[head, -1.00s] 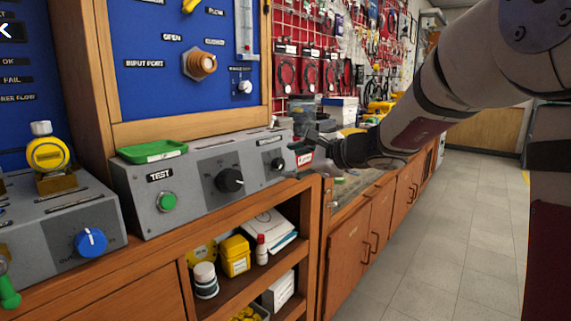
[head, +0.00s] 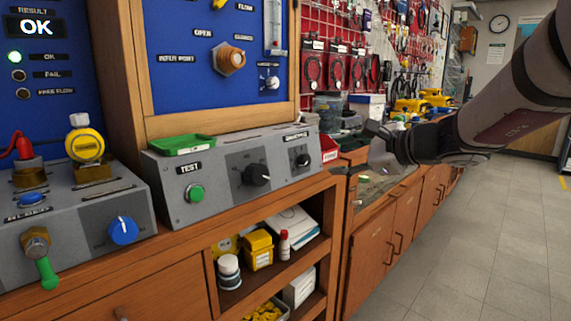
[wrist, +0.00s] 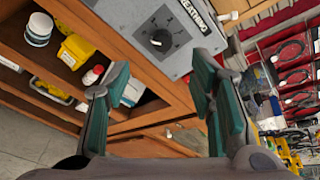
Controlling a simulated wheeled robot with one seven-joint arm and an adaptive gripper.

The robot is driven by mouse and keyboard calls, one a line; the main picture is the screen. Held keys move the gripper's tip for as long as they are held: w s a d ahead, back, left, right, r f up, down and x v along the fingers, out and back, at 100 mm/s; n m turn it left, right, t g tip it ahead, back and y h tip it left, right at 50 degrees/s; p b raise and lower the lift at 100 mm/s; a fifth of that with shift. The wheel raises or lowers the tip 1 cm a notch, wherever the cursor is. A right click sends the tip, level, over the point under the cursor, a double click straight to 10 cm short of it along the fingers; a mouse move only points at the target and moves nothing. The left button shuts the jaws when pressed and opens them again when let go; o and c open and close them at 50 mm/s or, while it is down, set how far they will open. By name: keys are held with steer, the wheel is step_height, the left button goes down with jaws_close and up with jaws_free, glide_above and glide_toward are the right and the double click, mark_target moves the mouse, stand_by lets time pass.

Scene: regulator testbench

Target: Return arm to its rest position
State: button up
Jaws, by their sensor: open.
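My gripper (head: 372,150) is in the head view, right of the grey control box (head: 250,160) and in front of the far bench. My arm reaches in from the right edge. In the wrist view my gripper (wrist: 155,100) shows two teal fingers, spread apart with nothing between them. Beyond them are the end of the control box (wrist: 165,35) with its black knob (wrist: 158,40) and the wooden shelf edge. The fingers look clear of the box.
A test unit at left shows a lit OK display (head: 36,27). A green tray (head: 183,144) lies on the control box. Open shelves (head: 275,270) below hold bottles and a yellow container (head: 258,250). The tiled floor (head: 480,240) at right is clear.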

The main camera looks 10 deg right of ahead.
steer(key=s+a+f+n+g, duration=0.25)
steer(key=s+a+n, duration=0.2)
steer(key=s, duration=0.35)
steer(key=s+a+f+n+g, duration=0.1)
steer(key=s+a+n+g, duration=0.3)
steer(key=s, duration=0.4)
steer(key=s+a+f+n+g, duration=0.2)
steer(key=s+a+n, duration=0.25)
steer(key=s, duration=0.35)
steer(key=s+d+f+n+g+h, duration=0.2)
steer(key=s+d+f+n+h, duration=0.15)
steer(key=s, duration=0.55)
steer(key=s+d+f+n+g+h, duration=0.25)
steer(key=s+d+f+n, duration=0.2)
steer(key=s, duration=0.45)
step_height(320, 180, up, 32)
steer(key=t+p, duration=0.4)
steer(key=p, duration=2.6)
steer(key=shift+s+d+f+m+t+h, duration=0.2)
steer(key=shift+s+d+m+t+h, duration=0.1)
steer(key=shift+s+d, duration=0.1)
